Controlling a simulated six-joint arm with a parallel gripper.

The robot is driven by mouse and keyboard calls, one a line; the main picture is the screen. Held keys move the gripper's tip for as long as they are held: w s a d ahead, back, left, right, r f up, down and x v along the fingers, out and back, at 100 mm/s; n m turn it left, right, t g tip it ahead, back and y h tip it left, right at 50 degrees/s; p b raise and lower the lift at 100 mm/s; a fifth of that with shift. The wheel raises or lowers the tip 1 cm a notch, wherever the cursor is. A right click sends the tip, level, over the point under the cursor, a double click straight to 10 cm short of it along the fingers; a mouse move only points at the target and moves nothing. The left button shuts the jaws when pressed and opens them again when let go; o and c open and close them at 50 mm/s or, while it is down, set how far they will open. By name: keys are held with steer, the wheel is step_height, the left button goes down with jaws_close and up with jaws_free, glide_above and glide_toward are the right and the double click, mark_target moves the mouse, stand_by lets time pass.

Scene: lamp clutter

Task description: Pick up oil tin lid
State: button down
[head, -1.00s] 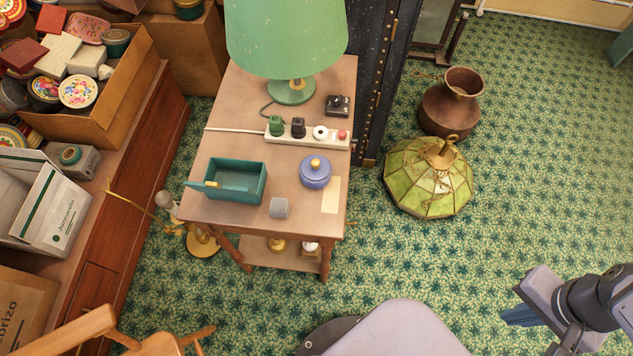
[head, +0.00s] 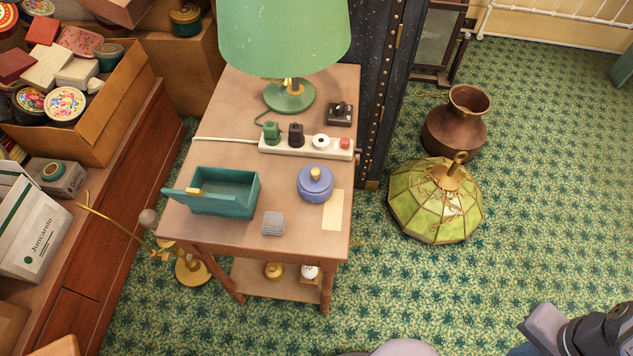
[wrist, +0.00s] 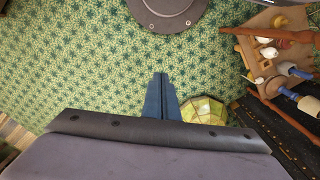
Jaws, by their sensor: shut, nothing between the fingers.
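A round blue-purple tin (head: 315,190) stands on the small wooden table, right of the teal open box. My gripper (head: 522,350) is at the bottom right corner of the head view, over the carpet and well away from the table. In the wrist view my gripper (wrist: 160,78) has its blue fingers together, with nothing between them.
The table (head: 222,110) also holds a green lamp (head: 285,40), a power strip (head: 300,147), a teal box (head: 225,190) and a small grey block (head: 273,223). A green glass lampshade (head: 435,205) and a brown pot (head: 455,125) stand on the carpet to the right. Open carpet lies in front.

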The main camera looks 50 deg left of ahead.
steer(key=c, duration=2.4)
jaws_free()
steer(key=shift+c, duration=0.2)
steer(key=o, duration=0.9)
steer(key=shift+c, duration=0.2)
